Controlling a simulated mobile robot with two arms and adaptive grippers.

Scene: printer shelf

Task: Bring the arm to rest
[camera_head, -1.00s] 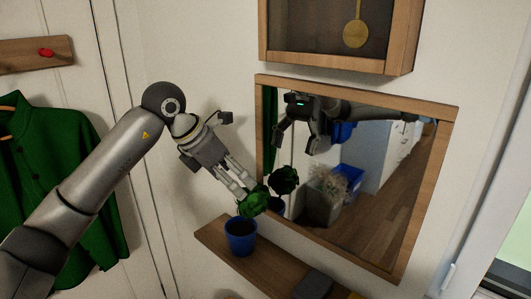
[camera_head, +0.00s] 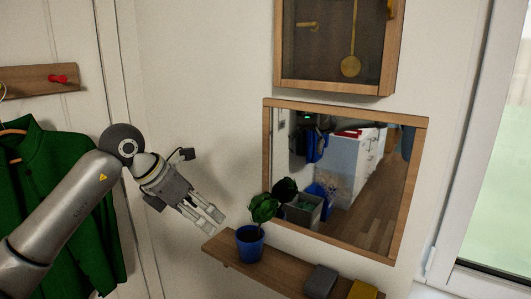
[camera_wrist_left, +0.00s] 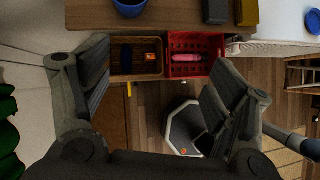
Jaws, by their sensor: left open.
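My left gripper (camera_head: 206,222) is open and empty in the head view, in front of the wall and left of the wooden shelf. Its two fingers point down and to the right, apart from the blue plant pot (camera_head: 250,244) with its green plant (camera_head: 263,208). In the left wrist view the spread fingers of the left gripper (camera_wrist_left: 158,95) show with nothing between them. The pot (camera_wrist_left: 130,8) shows there at the top edge, beyond the fingers. My right gripper is not directly in view.
The shelf (camera_head: 278,270) bears a grey block (camera_head: 320,281) and a yellow block (camera_head: 362,290). A mirror (camera_head: 345,175) hangs above it, under a clock case (camera_head: 335,40). A green coat (camera_head: 55,200) hangs left. Below are a red crate (camera_wrist_left: 196,70) and a wooden box (camera_wrist_left: 137,77).

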